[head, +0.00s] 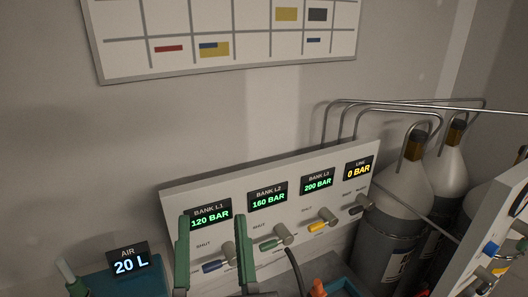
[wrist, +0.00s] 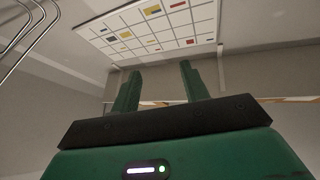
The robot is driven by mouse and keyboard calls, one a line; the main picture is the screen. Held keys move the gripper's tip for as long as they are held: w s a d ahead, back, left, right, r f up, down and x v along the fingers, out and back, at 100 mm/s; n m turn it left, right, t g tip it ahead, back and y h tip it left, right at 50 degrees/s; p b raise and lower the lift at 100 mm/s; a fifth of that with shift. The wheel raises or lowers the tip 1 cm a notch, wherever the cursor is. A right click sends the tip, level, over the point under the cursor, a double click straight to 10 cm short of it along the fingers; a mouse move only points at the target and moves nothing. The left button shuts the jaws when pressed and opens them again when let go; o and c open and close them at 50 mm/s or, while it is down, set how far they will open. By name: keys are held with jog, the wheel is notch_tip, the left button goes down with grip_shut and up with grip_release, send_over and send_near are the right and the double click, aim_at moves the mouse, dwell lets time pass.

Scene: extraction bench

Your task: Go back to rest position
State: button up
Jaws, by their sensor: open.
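My gripper (head: 212,252) shows at the bottom of the head view, its two green fingers apart with nothing between them. The fingers stand in front of the left part of the white valve panel (head: 334,173). In the wrist view my gripper (wrist: 159,88) points toward the wall, open and empty. The panel has displays for bank L1 (head: 210,215) at 120 bar, bank L2 (head: 268,200) at 160 bar, bank L3 (head: 317,182) at 200 bar, and line (head: 358,168) at 0 bar. The blue-handled valve (head: 215,267) lies partly between the fingers in the picture.
A green-handled valve (head: 272,244) and a yellow-handled valve (head: 320,226) sit to the right. Grey gas cylinders (head: 392,206) stand right of the panel, with pipes (head: 400,102) above. A wall chart (head: 230,30) hangs above clear wall.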

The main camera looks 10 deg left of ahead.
jog(key=s+d+r+m+t+h, duration=0.1)
jog(key=s+d+r+t+h, duration=0.15)
jog(key=d+r+h, duration=0.65)
notch_tip(320, 180, up, 18)
jog(key=d+y+p, duration=0.1)
jog(key=p, duration=1.7)
jog(key=shift+y, duration=0.3)
